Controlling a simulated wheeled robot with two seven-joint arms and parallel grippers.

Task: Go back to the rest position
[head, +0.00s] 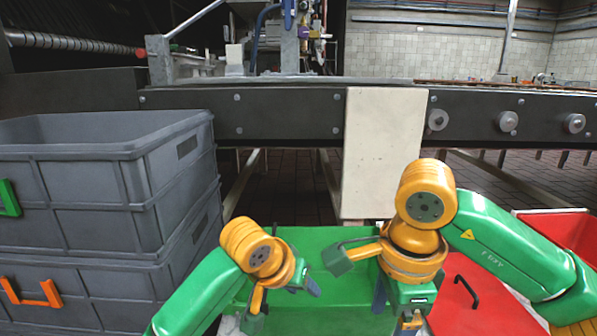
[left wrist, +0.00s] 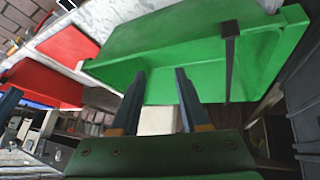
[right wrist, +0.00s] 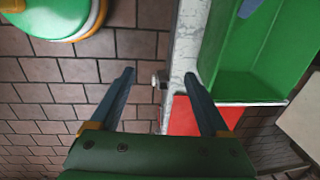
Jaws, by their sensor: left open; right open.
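My left gripper (head: 303,290) hangs over the green container (head: 330,238) at the front middle of the head view. In the left wrist view its fingers (left wrist: 160,72) are apart with nothing between them, and the container (left wrist: 190,35) lies ahead of them. My right gripper (right wrist: 159,73) is also open and empty. In the right wrist view the brick floor and a pale frame edge (right wrist: 185,40) show past its fingers. In the head view the right wrist partly hides its fingers. Both arms are bent with the wrists low.
Stacked grey crates (head: 95,185) stand close on the left. A dark conveyor side (head: 285,115) runs across ahead, with a cream panel (head: 383,150) in front. A red container (head: 562,232) is at the right, and a red surface with a black handle (head: 468,290) lies beside the green container.

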